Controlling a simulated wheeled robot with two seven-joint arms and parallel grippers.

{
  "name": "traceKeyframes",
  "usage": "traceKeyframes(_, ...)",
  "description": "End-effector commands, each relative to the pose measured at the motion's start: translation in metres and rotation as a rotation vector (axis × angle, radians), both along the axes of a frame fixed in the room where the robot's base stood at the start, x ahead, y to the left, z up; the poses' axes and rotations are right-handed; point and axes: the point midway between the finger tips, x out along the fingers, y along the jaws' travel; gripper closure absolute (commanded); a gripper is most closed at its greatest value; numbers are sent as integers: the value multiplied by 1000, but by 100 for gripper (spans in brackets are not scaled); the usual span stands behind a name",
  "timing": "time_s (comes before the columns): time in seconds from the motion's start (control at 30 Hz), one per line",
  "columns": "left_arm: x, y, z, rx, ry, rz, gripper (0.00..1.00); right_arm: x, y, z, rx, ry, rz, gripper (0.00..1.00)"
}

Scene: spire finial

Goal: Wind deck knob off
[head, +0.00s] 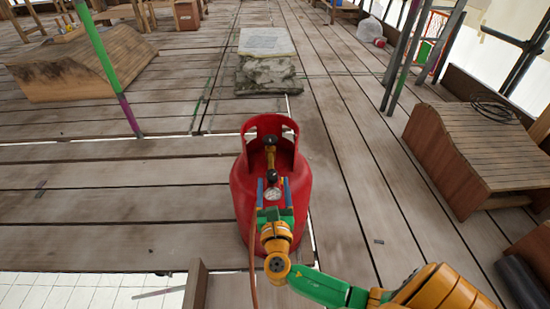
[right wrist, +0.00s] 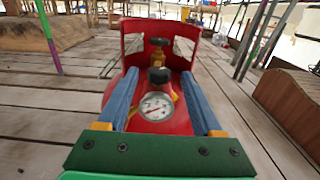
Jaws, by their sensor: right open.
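A red gas cylinder (head: 240,195) stands upright on the deck, with a tall cut-out collar around its top. Inside the collar is a brass valve with a dark knob (head: 270,140), also in the right wrist view (right wrist: 159,42). Nearer is a second black knob (head: 272,176), just behind a round white gauge (right wrist: 155,107). My right gripper (head: 273,181) is open and empty, its two blue fingers apart. In the right wrist view the nearer black knob (right wrist: 158,75) appears between the fingertips; I cannot tell whether they reach its depth. My left gripper is out of view.
A hose (head: 252,260) runs down the cylinder's near side. A stone block (head: 265,75) stands behind the cylinder. A slatted wooden box (head: 470,155) is at the right, another (head: 80,65) at the far left. Poles rise on both sides. Planks around the cylinder are mostly clear.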

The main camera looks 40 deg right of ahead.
Motion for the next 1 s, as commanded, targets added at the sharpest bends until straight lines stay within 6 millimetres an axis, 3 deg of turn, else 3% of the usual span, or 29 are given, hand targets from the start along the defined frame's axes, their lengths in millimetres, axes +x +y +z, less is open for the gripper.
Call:
traceKeyframes(0.17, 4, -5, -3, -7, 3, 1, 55, 24, -14, -3, -2, -3, 2, 32)
traceKeyframes(0.33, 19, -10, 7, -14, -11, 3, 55, 50, -30, -3, -2, -1, 3, 32)
traceKeyframes(0.67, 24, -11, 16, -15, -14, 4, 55, 59, -36, -1, 1, 2, 3, 32)
traceKeyframes(0.77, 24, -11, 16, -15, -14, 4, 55, 59, -36, -1, 1, 2, 3, 54)
traceKeyframes(0.93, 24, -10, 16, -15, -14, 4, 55, 59, -36, -1, 1, 1, 3, 100)
traceKeyframes(1.0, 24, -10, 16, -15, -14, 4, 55, 59, -36, -1, 1, 1, 3, 100)
